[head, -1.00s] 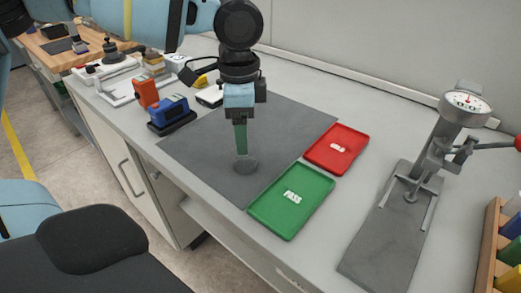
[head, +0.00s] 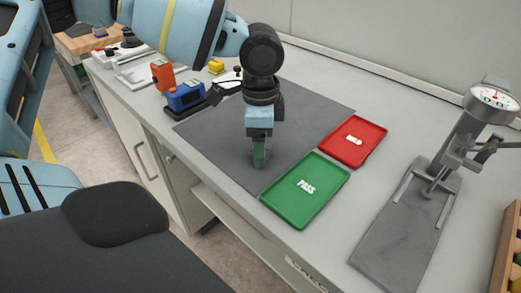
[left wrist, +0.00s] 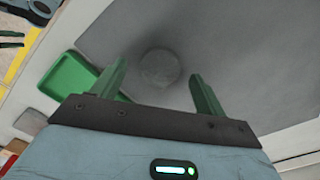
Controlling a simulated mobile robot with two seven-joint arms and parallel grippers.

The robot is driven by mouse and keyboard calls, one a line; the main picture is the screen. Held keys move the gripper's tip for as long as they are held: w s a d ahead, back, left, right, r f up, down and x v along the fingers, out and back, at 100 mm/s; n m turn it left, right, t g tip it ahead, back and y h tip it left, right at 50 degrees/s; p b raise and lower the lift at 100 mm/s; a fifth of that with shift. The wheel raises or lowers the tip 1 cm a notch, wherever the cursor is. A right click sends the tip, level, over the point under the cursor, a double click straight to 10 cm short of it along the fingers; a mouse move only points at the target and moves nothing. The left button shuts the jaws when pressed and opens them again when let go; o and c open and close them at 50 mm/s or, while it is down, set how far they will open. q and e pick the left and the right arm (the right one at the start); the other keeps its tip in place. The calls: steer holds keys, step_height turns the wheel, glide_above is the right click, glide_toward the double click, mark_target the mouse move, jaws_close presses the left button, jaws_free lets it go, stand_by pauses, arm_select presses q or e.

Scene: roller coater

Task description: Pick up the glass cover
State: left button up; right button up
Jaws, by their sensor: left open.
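The glass cover (left wrist: 160,68) is a faint, clear round disc lying flat on the dark grey mat (left wrist: 235,35). In the head view my gripper's fingers hide most of it. My left gripper (head: 259,160) points down over the mat, its green fingers close above the cover. In the left wrist view the fingers of my left gripper (left wrist: 158,78) are apart and empty, and the cover shows between and beyond their tips. I cannot tell whether the fingertips touch it. My right gripper is not in view.
A green PASS tray (head: 304,190) and a red tray (head: 353,141) lie along the mat's right side. A gauge stand (head: 440,185) stands at the right. A blue device (head: 185,95) and an orange one (head: 162,75) are at the mat's left.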

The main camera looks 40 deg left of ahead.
arm_select(q)
steer(key=shift+f, duration=0.5)
steer(key=c, duration=1)
steer(key=shift+c, duration=0.2)
steer(key=shift+r, duration=0.45)
step_height(320, 180, up, 3)
steer(key=shift+d+f, duration=0.1)
steer(key=shift+d, duration=0.05)
steer(key=s+d, duration=0.1)
steer(key=d, duration=0.3)
steer(key=s+d+b, duration=0.1)
steer(key=s+d, duration=0.1)
steer(key=d, duration=0.2)
steer(key=s+d+r, duration=0.1)
steer(key=s+d, duration=0.1)
steer(key=d, duration=0.3)
steer(key=shift+s, duration=0.25)
steer(key=shift+s+d+r+b, duration=0.15)
steer(key=shift+d+b, duration=0.1)
steer(key=shift+d, duration=0.15)
steer(key=shift+s+d+b, duration=0.15)
steer(key=shift+d+b, duration=0.05)
steer(key=shift+d, duration=0.2)
